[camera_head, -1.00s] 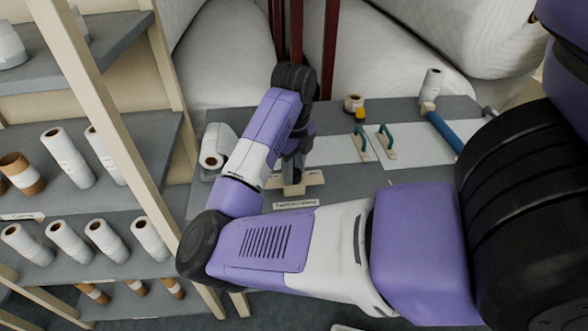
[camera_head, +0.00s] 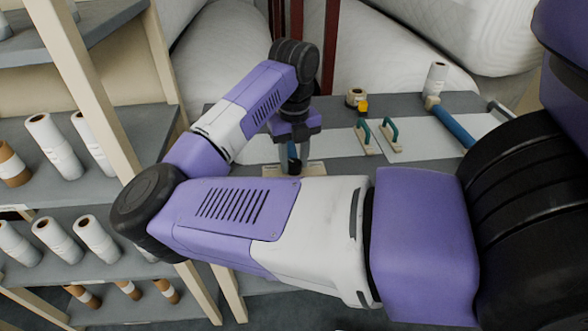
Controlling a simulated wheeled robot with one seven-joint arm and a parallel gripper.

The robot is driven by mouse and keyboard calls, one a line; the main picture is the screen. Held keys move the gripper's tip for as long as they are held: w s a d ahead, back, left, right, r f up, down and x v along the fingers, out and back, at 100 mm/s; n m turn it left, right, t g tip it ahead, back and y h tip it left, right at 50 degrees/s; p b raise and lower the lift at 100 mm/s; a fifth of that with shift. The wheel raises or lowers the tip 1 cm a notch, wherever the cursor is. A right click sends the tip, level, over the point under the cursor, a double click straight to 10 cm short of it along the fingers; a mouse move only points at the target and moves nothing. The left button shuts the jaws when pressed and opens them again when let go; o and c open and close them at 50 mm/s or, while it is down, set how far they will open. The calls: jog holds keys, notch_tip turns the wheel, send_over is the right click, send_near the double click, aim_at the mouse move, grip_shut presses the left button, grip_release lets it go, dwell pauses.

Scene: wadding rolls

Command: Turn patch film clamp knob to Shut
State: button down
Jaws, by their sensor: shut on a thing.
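My gripper (camera_head: 292,160) points down at a pale beige clamp plate (camera_head: 312,168) on the grey worktable, left of the middle. Its dark fingers are shut on the clamp knob, which is mostly hidden by the fingers, so its setting cannot be read. The plate lies flat on the table. Its lower edge and the label in front of it are covered by my forearm.
To the right, two green-handled tools (camera_head: 389,135) lie on white sheets, with a blue roller (camera_head: 450,122) beyond. A tape roll (camera_head: 356,97) and a white roll (camera_head: 436,78) stand at the back. A shelf of rolls (camera_head: 54,147) stands left.

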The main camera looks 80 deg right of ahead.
jog(key=m+b, duration=0.3)
jog(key=b, duration=0.1)
jog(key=m+b, duration=0.2)
jog(key=shift+f+m+b, duration=0.3)
jog(key=m+b, duration=0.5)
jog(key=shift+r, duration=0.15)
jog(key=m+b, duration=0.3)
jog(key=m, duration=0.2)
jog(key=shift+m, duration=0.4)
jog(key=m+b, duration=0.1)
jog(key=m, duration=0.4)
jog(key=shift+r, duration=0.2)
jog(key=shift+m, duration=0.3)
jog(key=c, duration=0.9)
grip_release()
